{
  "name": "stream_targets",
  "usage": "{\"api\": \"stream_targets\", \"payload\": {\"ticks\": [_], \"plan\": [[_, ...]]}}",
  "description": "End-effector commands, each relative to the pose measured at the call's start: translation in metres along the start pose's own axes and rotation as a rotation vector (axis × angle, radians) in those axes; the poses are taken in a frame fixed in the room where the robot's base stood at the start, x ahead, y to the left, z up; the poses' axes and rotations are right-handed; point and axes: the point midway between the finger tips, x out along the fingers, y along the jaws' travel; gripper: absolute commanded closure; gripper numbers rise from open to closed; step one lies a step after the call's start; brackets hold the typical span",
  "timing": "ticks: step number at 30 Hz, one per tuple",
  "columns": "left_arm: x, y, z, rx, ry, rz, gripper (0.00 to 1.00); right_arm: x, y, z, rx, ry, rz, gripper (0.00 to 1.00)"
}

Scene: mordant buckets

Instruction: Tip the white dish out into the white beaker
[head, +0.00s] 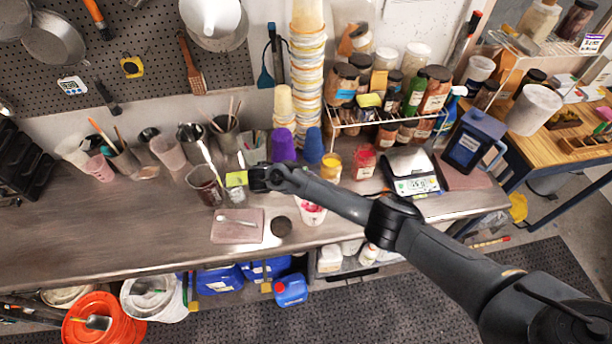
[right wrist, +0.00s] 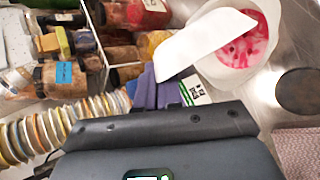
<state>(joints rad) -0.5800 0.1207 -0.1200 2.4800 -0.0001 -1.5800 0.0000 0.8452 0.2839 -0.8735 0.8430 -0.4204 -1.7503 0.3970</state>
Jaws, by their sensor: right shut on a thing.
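The white dish (right wrist: 205,42) shows in the right wrist view as a pale, tilted, angular shape. It overlaps the left side of the white beaker's mouth in the picture; I cannot tell whether they touch. The white beaker (right wrist: 282,68) has pink-red material inside. In the head view the beaker (head: 313,218) stands on the bench, partly hidden behind my right arm. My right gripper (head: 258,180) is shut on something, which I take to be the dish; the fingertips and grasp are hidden. I cannot make out the dish in the head view. My left gripper is not in view.
A dark round disc (head: 281,226) and a pinkish board (head: 237,238) lie near the beaker. Purple (head: 284,145) and blue cups (head: 314,145), a tall cup stack (head: 308,75), jars and a scale (head: 411,172) stand behind and right. The left front bench is clear.

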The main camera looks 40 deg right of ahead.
Motion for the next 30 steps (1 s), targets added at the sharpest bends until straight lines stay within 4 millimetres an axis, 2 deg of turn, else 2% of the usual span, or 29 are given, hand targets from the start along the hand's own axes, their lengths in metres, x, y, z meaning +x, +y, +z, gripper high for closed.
{"api": "stream_targets", "payload": {"ticks": [21,30], "plan": [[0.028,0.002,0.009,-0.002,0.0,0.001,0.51,-0.001,-0.006,-0.009,-0.059,-0.067,0.053,1.0],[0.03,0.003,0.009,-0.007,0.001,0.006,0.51,-0.003,-0.005,-0.01,-0.069,-0.082,0.064,1.0]]}}
